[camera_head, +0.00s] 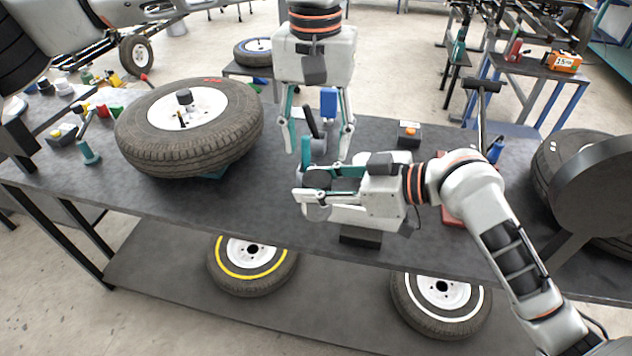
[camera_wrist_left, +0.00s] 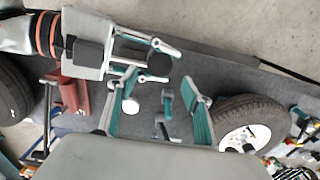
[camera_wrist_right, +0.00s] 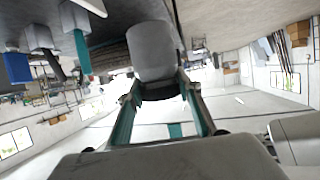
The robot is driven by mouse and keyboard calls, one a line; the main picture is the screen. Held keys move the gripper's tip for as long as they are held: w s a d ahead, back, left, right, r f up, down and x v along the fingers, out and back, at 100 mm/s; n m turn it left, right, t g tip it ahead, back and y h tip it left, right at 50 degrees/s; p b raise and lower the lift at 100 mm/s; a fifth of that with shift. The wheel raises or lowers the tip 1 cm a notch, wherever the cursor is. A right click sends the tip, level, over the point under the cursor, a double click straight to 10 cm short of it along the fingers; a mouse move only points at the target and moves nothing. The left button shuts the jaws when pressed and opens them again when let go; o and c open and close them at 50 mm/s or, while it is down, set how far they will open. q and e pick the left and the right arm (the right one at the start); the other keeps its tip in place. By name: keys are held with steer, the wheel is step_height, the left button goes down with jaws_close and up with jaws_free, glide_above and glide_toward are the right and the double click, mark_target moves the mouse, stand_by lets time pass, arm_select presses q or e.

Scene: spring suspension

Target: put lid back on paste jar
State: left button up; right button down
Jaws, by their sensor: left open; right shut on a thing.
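My right gripper (camera_head: 312,190) comes in from the right and is shut on a grey cylindrical jar (camera_wrist_right: 153,48) near its dark end. In the head view the jar is upright above the table, with a dark round top (camera_head: 317,179). I cannot tell whether that is a lid or an open mouth. Contact is unclear. In the left wrist view a white disc (camera_wrist_left: 130,106) lies beside one left finger; it may be the lid.
A large tyre (camera_head: 190,145) lies on the dark workbench (camera_head: 265,200) at left. A black block (camera_head: 360,237) is near the front edge. A box with an orange button (camera_head: 409,134) stands behind. Another tyre (camera_head: 545,165) is at right.

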mark_target(317, 178)
arm_select(q)
step_height(317, 178, down, 7)
steer(key=shift+f, duration=0.2)
stand_by(0.4)
steer(key=c, duration=1.2)
steer(key=shift+o, duration=0.2)
steer(key=shift+m, duration=1.6)
steer(key=o, duration=1.2)
